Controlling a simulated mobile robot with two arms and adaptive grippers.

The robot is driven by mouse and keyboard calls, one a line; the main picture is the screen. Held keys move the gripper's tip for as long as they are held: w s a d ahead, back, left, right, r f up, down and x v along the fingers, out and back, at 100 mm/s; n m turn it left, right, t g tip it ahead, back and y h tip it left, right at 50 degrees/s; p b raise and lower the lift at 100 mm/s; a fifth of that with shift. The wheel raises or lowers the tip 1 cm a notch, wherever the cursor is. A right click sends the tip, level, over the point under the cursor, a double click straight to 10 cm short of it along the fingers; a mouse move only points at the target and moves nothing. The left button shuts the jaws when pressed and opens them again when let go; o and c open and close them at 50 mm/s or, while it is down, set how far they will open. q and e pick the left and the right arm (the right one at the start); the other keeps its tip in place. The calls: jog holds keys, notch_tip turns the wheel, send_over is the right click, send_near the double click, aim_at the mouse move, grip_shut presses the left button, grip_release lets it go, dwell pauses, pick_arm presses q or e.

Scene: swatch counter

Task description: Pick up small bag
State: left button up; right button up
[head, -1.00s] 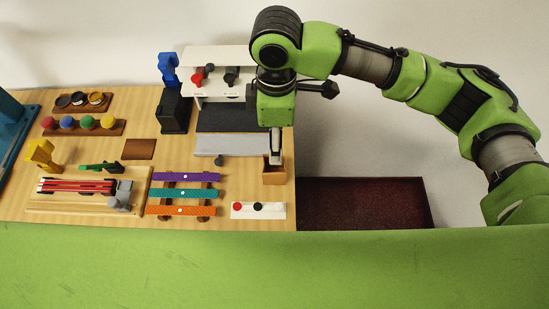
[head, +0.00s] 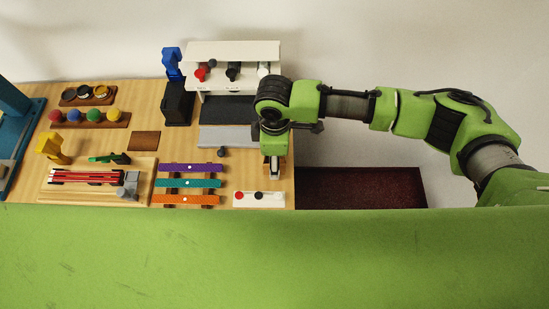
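A small brown open-topped bag (head: 266,174) stands near the right edge of the wooden counter, just behind the white button strip. My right gripper (head: 274,172) comes in from the right and points straight down at the bag. Its fingertips are at the bag's top and overlap it in the head view. The arm and fingers hide part of the bag. I cannot tell whether the fingers are spread or closed on it. My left gripper is not in view.
A white button strip (head: 259,200) is just in front of the bag. To its left are purple, teal and orange strips (head: 190,184) on a rack. A grey tray (head: 226,137) and white shelf (head: 232,52) stand behind. A dark red surface (head: 362,188) lies beyond the counter's right edge.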

jog(key=shift+c, duration=0.7)
jog(key=c, duration=0.7)
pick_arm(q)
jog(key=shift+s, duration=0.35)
pick_arm(e)
jog(key=shift+r, duration=0.1)
jog(key=shift+r, duration=0.5)
pick_arm(q)
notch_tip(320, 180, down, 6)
jog(key=b, duration=0.5)
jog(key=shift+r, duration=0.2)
pick_arm(e)
jog(key=s+a+r, duration=0.7)
jog(key=a+r, duration=0.5)
